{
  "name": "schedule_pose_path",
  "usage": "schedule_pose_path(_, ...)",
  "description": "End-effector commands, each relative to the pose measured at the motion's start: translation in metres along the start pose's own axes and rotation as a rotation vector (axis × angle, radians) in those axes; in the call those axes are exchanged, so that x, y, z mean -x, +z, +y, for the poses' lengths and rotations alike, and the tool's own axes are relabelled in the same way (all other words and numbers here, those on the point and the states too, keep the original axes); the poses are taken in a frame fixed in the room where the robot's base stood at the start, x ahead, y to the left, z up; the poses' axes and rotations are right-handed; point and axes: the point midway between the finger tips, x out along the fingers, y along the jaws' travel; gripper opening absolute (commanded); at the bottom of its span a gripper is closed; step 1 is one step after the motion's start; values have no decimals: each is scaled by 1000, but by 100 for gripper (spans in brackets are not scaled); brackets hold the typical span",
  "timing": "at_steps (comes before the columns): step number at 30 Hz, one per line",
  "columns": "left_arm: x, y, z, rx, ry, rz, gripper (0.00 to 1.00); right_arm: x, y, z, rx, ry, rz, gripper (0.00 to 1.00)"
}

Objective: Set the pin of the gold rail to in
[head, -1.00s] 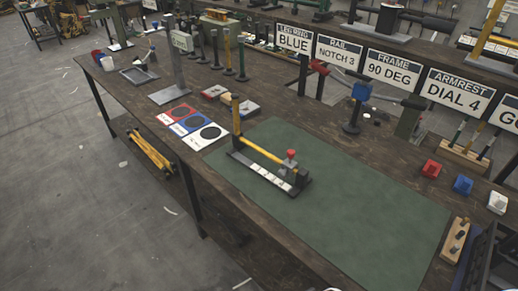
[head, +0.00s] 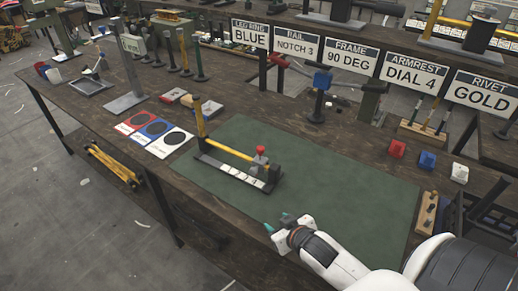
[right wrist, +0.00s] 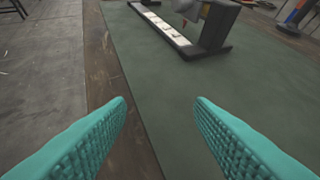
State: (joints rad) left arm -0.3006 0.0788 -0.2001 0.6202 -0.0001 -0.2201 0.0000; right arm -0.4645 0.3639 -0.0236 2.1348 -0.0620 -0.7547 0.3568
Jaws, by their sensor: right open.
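The gold rail (head: 230,151) lies on a dark base with a white marked strip (head: 232,172), on the green mat. A gold upright post (head: 200,119) stands at its left end. A red-topped pin (head: 260,150) sits on a grey block at its right end; I cannot tell whether it is in or out. The base's near end also shows at the top of the right wrist view (right wrist: 208,38). My right gripper (head: 278,224) is open and empty over the mat's front edge, nearer than the rail and apart from it. Its teal fingers (right wrist: 160,115) are spread wide. My left gripper is not in view.
Signs stand along the back, one reading "RAIL NOTCH 3" (head: 297,44). Red (head: 397,149), blue (head: 427,160) and white (head: 459,173) blocks sit right of the mat (head: 340,185). Coloured cards (head: 153,130) lie left of it. The mat right of the rail is clear.

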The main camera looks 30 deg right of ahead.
Motion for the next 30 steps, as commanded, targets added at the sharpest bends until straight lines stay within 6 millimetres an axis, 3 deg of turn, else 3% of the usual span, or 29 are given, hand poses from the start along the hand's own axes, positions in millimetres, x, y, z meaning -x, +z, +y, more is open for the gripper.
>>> schedule_pose_path(6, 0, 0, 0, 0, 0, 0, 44, -33, 59, -57, -22, 53, -345, 48)
schedule_pose_path(12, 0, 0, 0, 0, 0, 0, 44, -34, 101, -89, -23, 171, -567, 48)
schedule_pose_path(20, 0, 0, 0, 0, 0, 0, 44, -33, 118, -99, -22, 233, -645, 48)
schedule_pose_path(30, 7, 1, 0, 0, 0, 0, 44, -73, 151, -87, -23, 232, -646, 48)
